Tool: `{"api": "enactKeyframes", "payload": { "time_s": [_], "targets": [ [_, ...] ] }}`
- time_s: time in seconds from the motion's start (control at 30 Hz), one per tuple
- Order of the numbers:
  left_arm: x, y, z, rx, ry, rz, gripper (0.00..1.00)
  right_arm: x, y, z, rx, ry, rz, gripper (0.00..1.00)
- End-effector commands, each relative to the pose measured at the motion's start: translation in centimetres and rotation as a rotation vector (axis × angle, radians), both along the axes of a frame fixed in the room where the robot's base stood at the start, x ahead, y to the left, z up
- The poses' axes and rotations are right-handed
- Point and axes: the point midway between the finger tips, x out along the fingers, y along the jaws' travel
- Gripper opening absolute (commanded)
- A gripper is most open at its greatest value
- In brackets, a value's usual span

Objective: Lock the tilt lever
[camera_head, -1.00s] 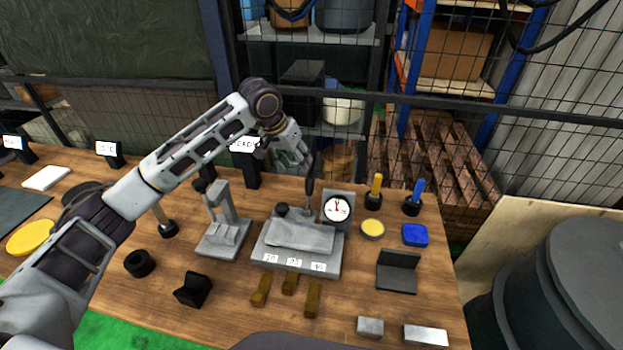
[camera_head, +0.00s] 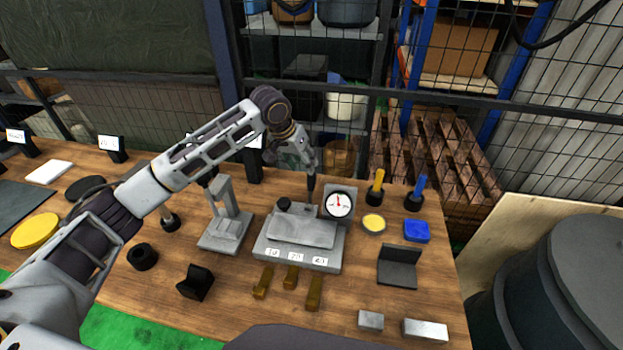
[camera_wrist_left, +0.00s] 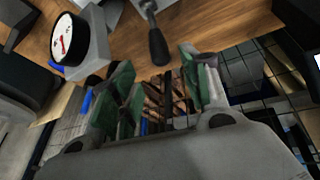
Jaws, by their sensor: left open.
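The grey grinder fixture (camera_head: 265,255) sits mid-table, with a round white dial (camera_head: 339,204) at its right rear. The tilt lever (camera_head: 311,186), a thin dark rod with a black grip, stands roughly upright behind the plate beside the dial. My left gripper (camera_head: 306,164) is just above and behind the lever's top. In the left wrist view the lever's black grip (camera_wrist_left: 157,47) points toward the gap between the open green-padded fingers (camera_wrist_left: 158,70), and the dial (camera_wrist_left: 63,38) is at upper left. I cannot tell whether the fingers touch the lever. My right gripper is not in view.
A grey stand (camera_head: 226,220) is left of the fixture. Several brass pieces (camera_head: 291,277) lie in front. A yellow-handled tool (camera_head: 376,188), a blue-handled tool (camera_head: 416,193), a blue block (camera_head: 416,231) and a dark angled holder (camera_head: 399,267) are to the right.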

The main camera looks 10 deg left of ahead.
Motion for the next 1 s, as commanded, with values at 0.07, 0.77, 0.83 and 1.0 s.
{"api": "enactKeyframes", "payload": {
  "time_s": [0.07, 0.77, 0.83, 1.0],
  "targets": [
    [0.4, -0.3, -1.0, -0.001, 0.000, 0.000, 0.46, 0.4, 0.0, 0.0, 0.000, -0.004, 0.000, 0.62],
    [3.1, -2.1, -8.4, -0.001, 0.000, 0.000, 0.46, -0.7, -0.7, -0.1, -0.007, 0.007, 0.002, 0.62],
    [3.1, -2.2, -8.7, 0.000, -0.001, -0.001, 0.46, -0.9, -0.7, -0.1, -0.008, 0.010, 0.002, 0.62],
    [3.2, -2.2, -8.9, 0.000, -0.001, -0.001, 0.46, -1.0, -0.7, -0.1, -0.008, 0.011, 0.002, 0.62]
  ]
}}
